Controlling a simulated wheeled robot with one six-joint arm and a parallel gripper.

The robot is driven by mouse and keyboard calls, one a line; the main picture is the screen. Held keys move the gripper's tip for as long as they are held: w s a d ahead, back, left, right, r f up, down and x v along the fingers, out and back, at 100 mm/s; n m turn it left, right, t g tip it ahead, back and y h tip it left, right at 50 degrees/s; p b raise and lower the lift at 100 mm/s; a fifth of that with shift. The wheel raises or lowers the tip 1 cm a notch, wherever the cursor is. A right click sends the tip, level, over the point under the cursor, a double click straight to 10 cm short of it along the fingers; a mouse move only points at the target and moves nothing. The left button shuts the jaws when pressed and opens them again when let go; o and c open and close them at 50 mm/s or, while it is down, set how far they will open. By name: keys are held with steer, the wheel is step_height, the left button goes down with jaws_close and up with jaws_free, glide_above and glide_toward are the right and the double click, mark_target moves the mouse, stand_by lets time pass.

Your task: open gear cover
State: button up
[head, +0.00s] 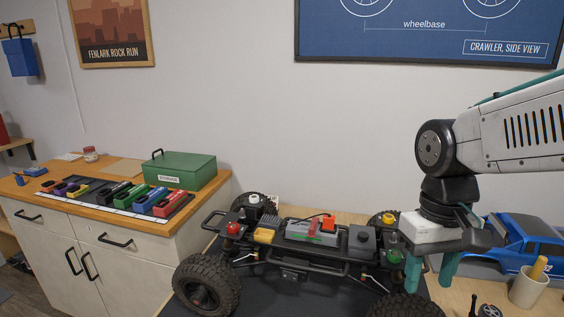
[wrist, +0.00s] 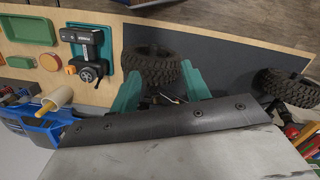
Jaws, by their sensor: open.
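The crawler chassis (head: 290,268) stands on a dark mat, with big black tires, including the front left tire (head: 207,284). A black box-like part (head: 362,241) sits at its right end, beside a red block (head: 328,224); I cannot tell whether this box is the gear cover. My gripper (head: 429,284) is open and empty, pointing down at the chassis's right end, close to a tire. In the wrist view its teal fingers (wrist: 160,78) are spread in front of a tire (wrist: 151,67). My gripper and arm hide part of the chassis's right end.
A blue truck body (head: 525,240) and a beige cup with a wooden handle (head: 528,288) stand at the right. A radio controller (wrist: 88,50) lies in a teal tray. At the left, a wooden cabinet top holds a green box (head: 180,168) and several colored blocks. Open space lies above the chassis.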

steer(key=s+r+t, duration=0.2)
steer(key=s, duration=0.6)
steer(key=n+g, duration=0.1)
steer(key=n, duration=0.3)
glide_above(363, 234)
step_height(363, 234, down, 2)
steer(key=shift+s+f, duration=0.1)
steer(key=shift+r+n, duration=0.2)
steer(key=shift+n, duration=0.1)
step_height(363, 234, down, 8)
steer(key=shift+r, duration=0.1)
jaws_close()
